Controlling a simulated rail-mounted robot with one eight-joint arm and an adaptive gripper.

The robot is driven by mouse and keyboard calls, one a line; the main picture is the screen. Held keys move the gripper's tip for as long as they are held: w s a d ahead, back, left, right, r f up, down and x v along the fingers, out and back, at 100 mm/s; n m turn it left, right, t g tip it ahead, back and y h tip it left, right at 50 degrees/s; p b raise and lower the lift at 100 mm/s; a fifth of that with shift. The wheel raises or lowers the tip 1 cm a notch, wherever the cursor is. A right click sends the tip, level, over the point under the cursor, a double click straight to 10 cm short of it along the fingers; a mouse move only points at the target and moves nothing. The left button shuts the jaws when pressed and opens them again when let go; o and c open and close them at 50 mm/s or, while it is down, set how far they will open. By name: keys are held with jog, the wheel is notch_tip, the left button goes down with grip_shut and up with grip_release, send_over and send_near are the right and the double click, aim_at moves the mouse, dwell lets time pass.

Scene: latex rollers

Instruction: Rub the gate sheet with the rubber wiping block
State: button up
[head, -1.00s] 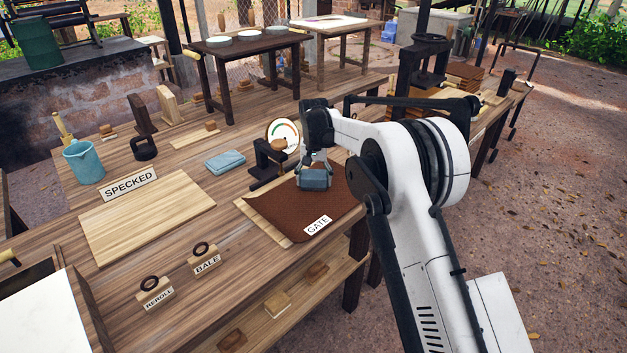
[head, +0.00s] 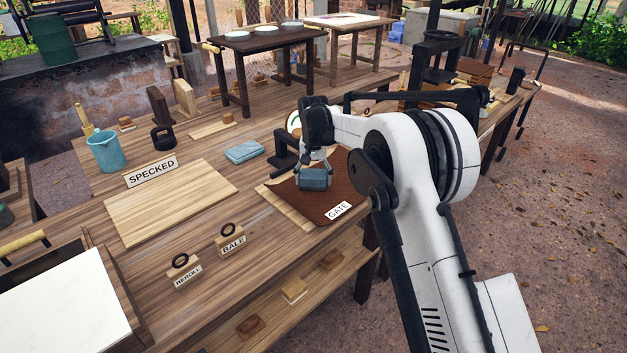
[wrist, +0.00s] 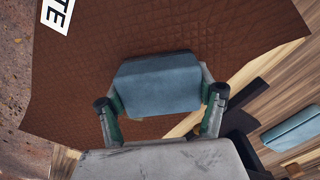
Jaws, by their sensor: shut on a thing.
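The gate sheet (head: 338,193) is a brown textured sheet lying on a pale board marked GATE, at the right side of the bench. It fills much of the wrist view (wrist: 190,30), with its label at the upper left. My gripper (wrist: 160,103) is shut on the blue-grey rubber wiping block (wrist: 157,84), one finger at each end. In the head view the block (head: 313,180) is over the left part of the sheet. I cannot tell whether its underside touches the sheet.
A black stand with a dial (head: 292,123) is close behind the sheet. A folded blue cloth (head: 243,151) lies to the left. The SPECKED board (head: 170,203) is bare. BALE (head: 233,244) and REROLL (head: 187,275) markers stand at the front left.

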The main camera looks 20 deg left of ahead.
notch_tip(320, 180, up, 8)
jog(key=p, duration=0.2)
jog(key=shift+r+p, duration=0.1)
jog(key=shift+p, duration=0.2)
dwell(0.5)
